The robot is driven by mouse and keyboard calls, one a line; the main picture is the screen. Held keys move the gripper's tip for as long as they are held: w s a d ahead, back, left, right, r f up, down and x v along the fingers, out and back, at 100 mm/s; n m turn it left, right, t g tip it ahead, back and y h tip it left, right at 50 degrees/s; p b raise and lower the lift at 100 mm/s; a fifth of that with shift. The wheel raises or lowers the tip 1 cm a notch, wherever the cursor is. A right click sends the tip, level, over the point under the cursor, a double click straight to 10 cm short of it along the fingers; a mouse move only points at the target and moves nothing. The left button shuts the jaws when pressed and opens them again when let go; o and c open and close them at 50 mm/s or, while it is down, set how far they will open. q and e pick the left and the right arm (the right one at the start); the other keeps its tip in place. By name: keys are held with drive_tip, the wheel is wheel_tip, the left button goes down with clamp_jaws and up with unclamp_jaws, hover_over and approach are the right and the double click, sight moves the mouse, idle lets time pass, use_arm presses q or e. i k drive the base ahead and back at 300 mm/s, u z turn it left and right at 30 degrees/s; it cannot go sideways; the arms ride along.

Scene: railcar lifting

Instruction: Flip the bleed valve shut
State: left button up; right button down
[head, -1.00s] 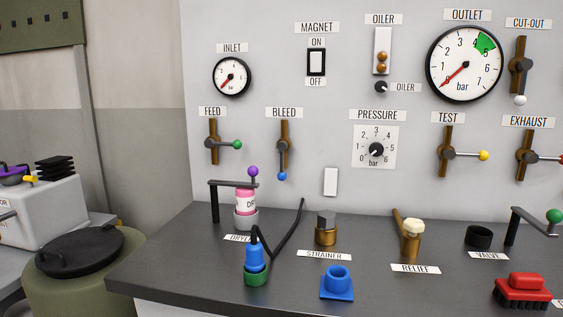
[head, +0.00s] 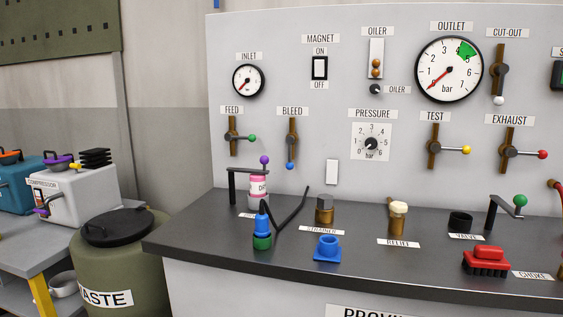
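The bleed valve (head: 292,140) is on the upright grey panel, under the label BLEED (head: 292,112). It sits on a short vertical brown pipe. Its grey lever points straight down, in line with the pipe, and ends in a blue knob (head: 290,166). Neither of my grippers is in the head view, and nothing touches the valve.
The feed valve (head: 232,137) is just left, its green-knobbed lever pointing right. Below stand a crank with a purple knob (head: 264,160), a pink bottle (head: 258,188) and a blue-green fitting with a black hose (head: 262,233). A dark counter (head: 380,270) fronts the panel.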

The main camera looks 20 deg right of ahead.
sight(290, 140)
drive_tip(key=u, duration=0.75)
drive_tip(key=i, duration=0.6)
drive_tip(key=z, duration=0.9)
